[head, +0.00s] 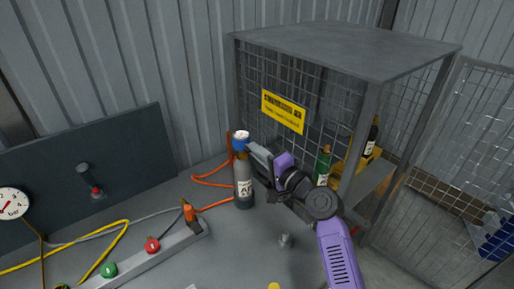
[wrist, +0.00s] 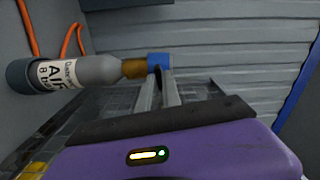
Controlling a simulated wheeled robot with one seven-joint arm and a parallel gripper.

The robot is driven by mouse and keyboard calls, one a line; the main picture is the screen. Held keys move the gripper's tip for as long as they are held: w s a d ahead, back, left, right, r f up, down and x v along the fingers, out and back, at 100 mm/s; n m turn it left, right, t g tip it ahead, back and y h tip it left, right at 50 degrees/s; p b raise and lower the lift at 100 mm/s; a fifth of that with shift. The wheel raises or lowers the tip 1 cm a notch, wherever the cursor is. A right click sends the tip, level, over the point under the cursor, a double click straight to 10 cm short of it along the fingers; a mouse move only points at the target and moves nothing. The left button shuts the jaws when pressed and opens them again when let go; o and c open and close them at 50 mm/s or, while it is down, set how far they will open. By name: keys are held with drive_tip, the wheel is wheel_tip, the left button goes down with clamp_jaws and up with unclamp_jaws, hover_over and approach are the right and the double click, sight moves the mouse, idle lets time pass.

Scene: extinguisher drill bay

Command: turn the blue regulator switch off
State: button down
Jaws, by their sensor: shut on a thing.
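The blue regulator switch (head: 240,143) sits on top of a grey cylinder (head: 243,175) with a white label, which stands upright beside the cage. In the wrist view the blue switch (wrist: 159,60) joins the cylinder (wrist: 92,71) through a brass-coloured neck (wrist: 135,68). My gripper (head: 248,148) reaches in from the right at the height of the switch. Its fingertips (wrist: 160,74) are shut on the blue switch, close together. They partly cover its near side, so its exact setting cannot be read.
A wire cage (head: 345,60) with a yellow sign (head: 283,111) stands behind my arm, holding a green cylinder (head: 322,165) and a dark one. An orange hose (head: 212,183) runs near the grey cylinder. A rail with red (head: 152,245) and green knobs lies at front left.

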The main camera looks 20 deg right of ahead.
drive_tip(key=shift+m+p, duration=0.4)
drive_tip(key=shift+m, duration=0.4)
drive_tip(key=c, duration=1.5)
unclamp_jaws()
drive_tip(key=shift+b+v, duration=0.65)
drive_tip(key=shift+v, duration=3.25)
